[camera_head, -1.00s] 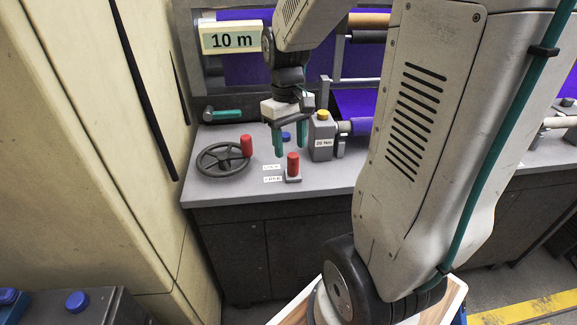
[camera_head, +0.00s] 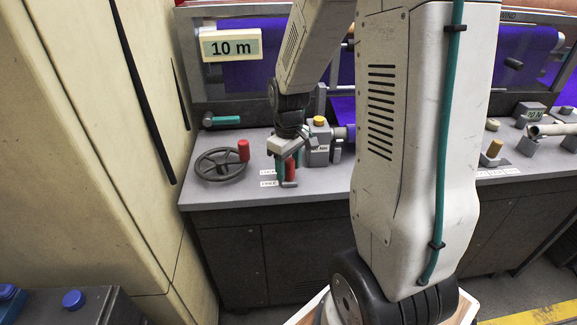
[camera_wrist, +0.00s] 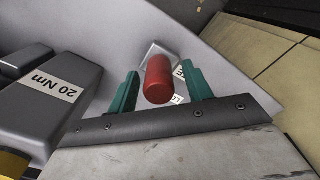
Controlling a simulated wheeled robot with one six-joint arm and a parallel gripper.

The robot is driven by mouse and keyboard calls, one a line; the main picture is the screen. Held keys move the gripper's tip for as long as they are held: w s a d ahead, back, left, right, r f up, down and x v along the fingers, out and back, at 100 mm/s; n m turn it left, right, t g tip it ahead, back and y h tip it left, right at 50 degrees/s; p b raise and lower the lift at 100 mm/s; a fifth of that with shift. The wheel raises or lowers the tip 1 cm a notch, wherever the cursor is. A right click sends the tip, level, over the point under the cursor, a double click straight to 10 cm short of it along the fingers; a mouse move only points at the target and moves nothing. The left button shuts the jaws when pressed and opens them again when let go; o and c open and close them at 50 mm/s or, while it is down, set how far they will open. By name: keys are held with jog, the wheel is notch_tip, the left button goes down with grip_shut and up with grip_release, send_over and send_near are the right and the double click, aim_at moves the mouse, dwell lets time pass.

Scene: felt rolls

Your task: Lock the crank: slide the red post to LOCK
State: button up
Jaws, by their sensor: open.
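The red post (camera_head: 290,169) stands upright on a small grey base on the grey bench, beside the FREE label (camera_head: 269,184). The LOCK label (camera_head: 267,171) lies just behind it. My gripper (camera_head: 286,174) is open and lowered around the post. In the wrist view the red post (camera_wrist: 159,80) stands between the two green fingers of my gripper (camera_wrist: 162,76), with a gap on each side. The labels are partly hidden there. The crank is a dark handwheel (camera_head: 210,176) with a red handle (camera_head: 243,150), to the left of the post.
A grey 20 Nm block (camera_head: 319,142) with a yellow knob stands close behind my gripper; it also shows in the wrist view (camera_wrist: 50,90). A green lever (camera_head: 222,120) is at the back left. The bench front edge is clear.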

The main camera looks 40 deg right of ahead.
grip_shut()
jog(key=shift+w+d, duration=0.5)
jog(key=shift+w, duration=0.25)
jog(key=shift+w+d, duration=0.55)
jog(key=shift+w, duration=0.25)
jog(key=shift+w+d, duration=0.5)
jog(key=shift+w, duration=0.25)
grip_release()
jog(key=shift+d, duration=0.15)
notch_tip(320, 180, up, 8)
